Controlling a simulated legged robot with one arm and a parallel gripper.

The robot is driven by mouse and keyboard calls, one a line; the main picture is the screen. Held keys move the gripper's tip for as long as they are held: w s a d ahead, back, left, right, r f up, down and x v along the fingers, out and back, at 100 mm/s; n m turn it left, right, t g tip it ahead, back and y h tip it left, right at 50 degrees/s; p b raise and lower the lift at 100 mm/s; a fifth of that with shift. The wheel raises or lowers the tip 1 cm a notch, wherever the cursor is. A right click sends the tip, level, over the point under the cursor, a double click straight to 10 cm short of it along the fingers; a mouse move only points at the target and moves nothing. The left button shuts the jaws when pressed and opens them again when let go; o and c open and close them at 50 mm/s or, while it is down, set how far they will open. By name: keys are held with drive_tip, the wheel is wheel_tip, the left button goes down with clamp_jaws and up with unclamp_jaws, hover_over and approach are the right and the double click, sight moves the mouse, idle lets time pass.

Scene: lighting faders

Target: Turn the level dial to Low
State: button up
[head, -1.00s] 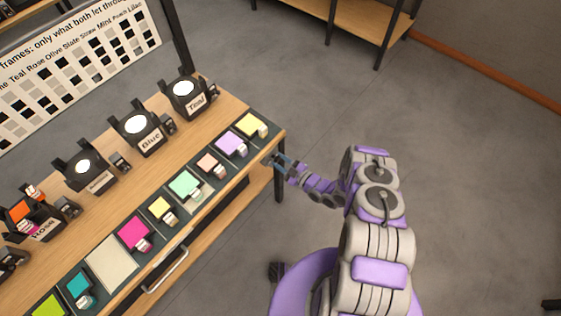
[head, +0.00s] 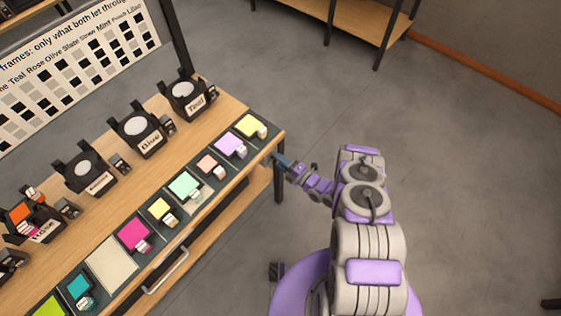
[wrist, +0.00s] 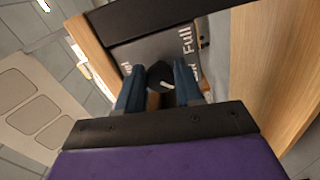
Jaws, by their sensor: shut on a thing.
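The level dial (wrist: 160,74) is a dark knob with a white pointer mark, on a grey plate (wrist: 150,48) in the wrist view. My gripper (wrist: 159,88) is shut on it, one blue finger on each side. The word "Full" reads on the plate to the right of the dial. Another label is partly hidden behind the right finger, and a cut-off one shows at the left. In the head view my gripper (head: 277,157) reaches the bench's right end; the dial is hidden there.
The wooden bench (head: 222,103) carries several black lamps, such as the Teal one (head: 187,97), with grey lenses. Several colour swatches lie along the front strip, including a yellow one (head: 249,126). A drawer handle (head: 166,272) sticks out below. Open floor lies to the right.

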drive_tip(key=shift+s+f+n, duration=0.15)
drive_tip(key=shift+s+n, duration=0.05)
drive_tip(key=shift+n, duration=0.4)
drive_tip(key=o, duration=0.7)
drive_tip(key=shift+f, duration=0.1)
drive_tip(key=o, duration=0.3)
drive_tip(key=shift+w+a, duration=0.1)
drive_tip(key=shift+r, duration=0.2)
drive_tip(key=b+v, duration=0.1)
drive_tip(key=v, duration=1.6)
drive_tip(key=shift+f, duration=0.1)
